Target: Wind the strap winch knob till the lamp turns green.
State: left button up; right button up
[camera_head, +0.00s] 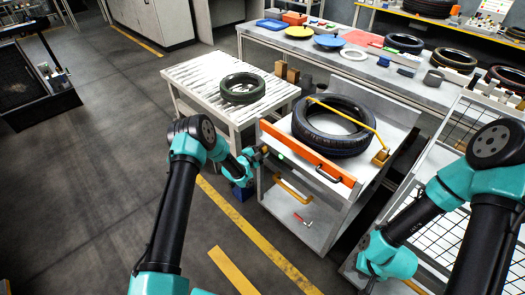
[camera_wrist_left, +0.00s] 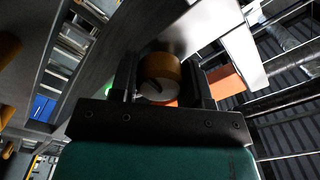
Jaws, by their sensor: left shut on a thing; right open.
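The winch knob (camera_wrist_left: 160,70), a brown-orange cylinder with a pale end face, sits between the fingers of my left gripper (camera_wrist_left: 160,88). In the head view my left gripper (camera_head: 258,156) is shut on it at the left end of the orange bar on the cart. The lamp (camera_head: 280,156) beside it glows green; a green glow (camera_wrist_left: 108,92) also shows in the wrist view. A yellow strap (camera_head: 345,111) runs over the black tyre (camera_head: 333,140) lying flat on the cart. My right gripper (camera_head: 370,284) is low at the right, away from the cart, its fingers barely visible.
A roller table (camera_head: 195,82) with another tyre (camera_head: 242,90) stands behind left. A long bench (camera_head: 345,65) with tyres and coloured parts runs behind. The cart has an orange handle (camera_head: 292,192). A wire rack (camera_head: 440,150) is at the right.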

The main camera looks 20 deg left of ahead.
pick_arm(q)
jog(key=o, duration=0.9)
jog(key=shift+o, duration=0.2)
jog(key=v, duration=1.7)
jog(key=shift+s, duration=0.2)
jog(key=s+d+f+n+g+y, duration=0.1)
jog(key=s+d+n+g, duration=0.3)
jog(key=s, duration=1)
jog(key=s+d+f+n+g+y, duration=0.1)
jog(key=s+d+n+g+y, duration=0.3)
jog(key=s+n+g, duration=0.6)
jog(key=s+n, duration=0.4)
jog(key=shift+s+f+n+g, duration=0.3)
jog(key=shift+s+f+n, duration=0.05)
jog(key=shift+n, duration=0.05)
